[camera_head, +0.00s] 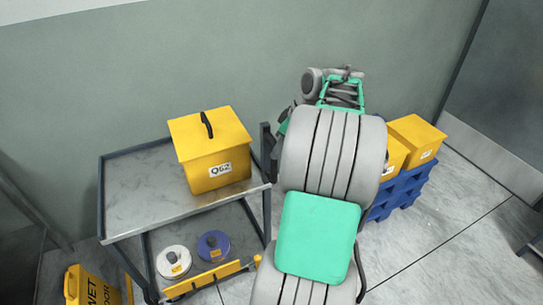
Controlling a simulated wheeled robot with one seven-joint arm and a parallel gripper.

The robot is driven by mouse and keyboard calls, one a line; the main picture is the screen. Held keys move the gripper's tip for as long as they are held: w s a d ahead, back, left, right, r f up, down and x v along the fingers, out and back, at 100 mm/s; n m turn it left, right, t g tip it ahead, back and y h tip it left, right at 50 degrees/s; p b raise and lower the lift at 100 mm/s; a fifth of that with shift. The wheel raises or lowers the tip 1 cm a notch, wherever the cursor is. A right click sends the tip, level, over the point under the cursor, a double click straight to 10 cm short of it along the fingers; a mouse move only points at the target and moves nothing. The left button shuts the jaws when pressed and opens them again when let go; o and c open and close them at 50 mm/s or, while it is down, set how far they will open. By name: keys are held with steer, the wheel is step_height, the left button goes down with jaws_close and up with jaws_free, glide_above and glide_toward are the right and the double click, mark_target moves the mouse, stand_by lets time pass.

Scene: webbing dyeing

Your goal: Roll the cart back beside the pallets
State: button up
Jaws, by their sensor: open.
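The cart (135,185) stands at left, with a bare grey metal top and dark frame legs. A yellow box (206,171) labelled Q62, with a black handle, stands upright on its top. The stacked blue pallets (408,190) are to the right, with yellow boxes (416,135) on them. My grey and green arm rises between cart and pallets, covering part of the pallets and the cart's right side. I cannot tell whether anything touches the cart.
A white round container (173,262) and a blue one (213,245) sit low at the cart, near a yellow bar (207,281). A yellow wet-floor sign (90,287) stands at lower left. The grey wall (120,75) runs behind. Floor (455,245) at right is clear.

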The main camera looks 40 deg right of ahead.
steer(key=x, duration=0.6)
jaws_close()
stand_by(1.2)
